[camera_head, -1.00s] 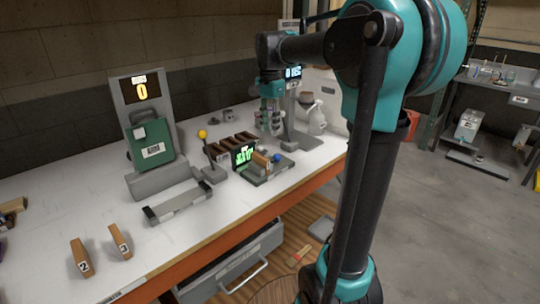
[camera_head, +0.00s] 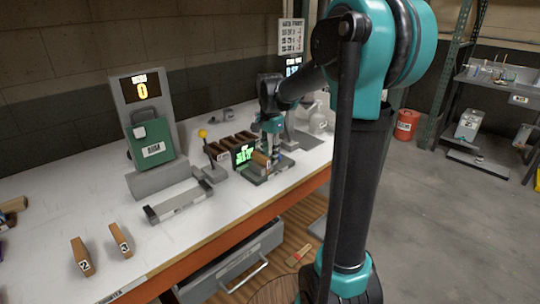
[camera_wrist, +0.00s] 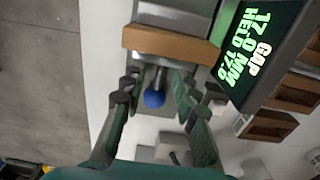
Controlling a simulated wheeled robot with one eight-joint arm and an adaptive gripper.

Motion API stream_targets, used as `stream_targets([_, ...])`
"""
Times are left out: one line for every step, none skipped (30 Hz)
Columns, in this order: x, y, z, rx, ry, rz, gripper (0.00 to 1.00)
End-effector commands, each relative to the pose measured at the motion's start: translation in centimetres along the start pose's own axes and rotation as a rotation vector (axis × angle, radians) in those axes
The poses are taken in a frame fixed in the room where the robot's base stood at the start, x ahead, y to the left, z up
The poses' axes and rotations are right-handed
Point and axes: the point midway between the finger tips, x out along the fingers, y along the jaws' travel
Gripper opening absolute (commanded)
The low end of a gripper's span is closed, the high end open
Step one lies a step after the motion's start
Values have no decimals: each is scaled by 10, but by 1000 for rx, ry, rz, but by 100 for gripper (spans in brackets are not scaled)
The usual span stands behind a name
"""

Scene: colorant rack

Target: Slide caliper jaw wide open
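The caliper (camera_head: 254,178) is a grey device on the workbench with a dark display (camera_wrist: 257,40) in green text, which seems to read a gap of 17.0 mm. A wooden block (camera_wrist: 170,44) sits at its grey jaw. A blue round knob (camera_wrist: 154,98) on a short stem shows beside the block in the wrist view. My gripper (camera_wrist: 157,88) is open, with one finger on either side of the knob; whether a finger touches it I cannot tell. In the head view my gripper (camera_head: 272,150) is low over the caliper and the knob is hidden.
A white bottle (camera_head: 318,120) is behind right. The bench's front edge is close.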

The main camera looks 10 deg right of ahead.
Motion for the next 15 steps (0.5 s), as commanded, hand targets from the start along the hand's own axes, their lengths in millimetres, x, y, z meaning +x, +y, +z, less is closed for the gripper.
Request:
stream_targets([0,0,0,0,0,0,30])
stream_targets([0,0,0,0,0,0,27])
stream_targets([0,0,0,0,0,0,22])
stream_targets([0,0,0,0,0,0,18])
stream_targets([0,0,0,0,0,0,15])
stream_targets([0,0,0,0,0,0,10])
stream_targets([0,0,0,0,0,0,6])
stream_targets([0,0,0,0,0,0,2])
stream_targets([0,0,0,0,0,0,0])
stream_targets([0,0,0,0,0,0,0])
stream_targets([0,0,0,0,0,0,0])
stream_targets([0,0,0,0,0,0,0])
stream_targets([0,0,0,0,0,0,0])
stream_targets([0,0,0,0,0,0,0])
stream_targets([0,0,0,0,0,0,0])
